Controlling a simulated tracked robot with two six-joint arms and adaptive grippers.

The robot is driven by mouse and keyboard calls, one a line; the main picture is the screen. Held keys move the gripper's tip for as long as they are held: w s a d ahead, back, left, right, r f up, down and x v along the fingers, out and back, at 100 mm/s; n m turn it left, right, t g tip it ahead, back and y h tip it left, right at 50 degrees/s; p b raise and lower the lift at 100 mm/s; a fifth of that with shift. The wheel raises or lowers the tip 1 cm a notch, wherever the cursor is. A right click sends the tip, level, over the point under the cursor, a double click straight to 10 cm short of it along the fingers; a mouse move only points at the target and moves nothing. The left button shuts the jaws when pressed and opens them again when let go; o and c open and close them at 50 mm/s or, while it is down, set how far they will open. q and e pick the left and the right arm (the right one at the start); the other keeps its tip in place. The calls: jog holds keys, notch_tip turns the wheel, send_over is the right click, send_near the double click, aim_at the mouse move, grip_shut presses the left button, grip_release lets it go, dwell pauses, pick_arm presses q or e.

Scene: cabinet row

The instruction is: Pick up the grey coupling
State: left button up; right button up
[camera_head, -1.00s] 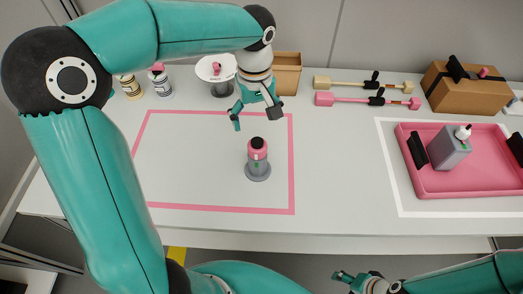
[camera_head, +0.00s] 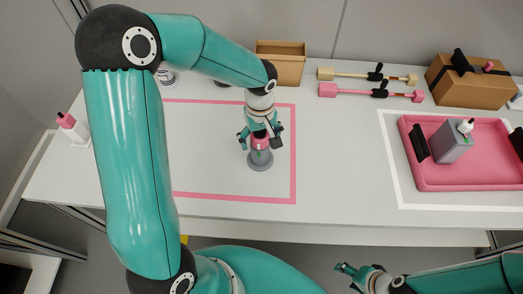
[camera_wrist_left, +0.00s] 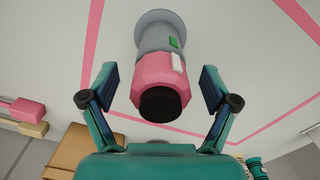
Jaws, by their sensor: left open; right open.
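The grey coupling (camera_head: 261,161) stands upright on the table inside the pink outline. It has a round grey foot, a pink band and a black top. In the left wrist view the coupling (camera_wrist_left: 156,38) shows a green and a white patch. My left gripper (camera_head: 260,142) is open over it, with a finger on either side of the pink band. In the left wrist view both fingers (camera_wrist_left: 157,78) appear apart from it. My right gripper (camera_head: 346,273) is open and empty in front of the table, far from the coupling.
A pink tray (camera_head: 470,184) with a grey bottle (camera_head: 453,142) stands at the right inside a white outline. Cardboard boxes and two long tools (camera_head: 368,93) lie along the back. A white bottle with a pink top (camera_head: 72,127) stands at the left. The table around the coupling is clear.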

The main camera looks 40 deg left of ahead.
aim_at(262, 160)
pick_arm(q)
jog(key=shift+f, duration=1.8)
jog(key=shift+w, duration=0.1)
jog(key=c, duration=1.3)
jog(key=shift+c, duration=0.4)
jog(key=shift+r, duration=0.15)
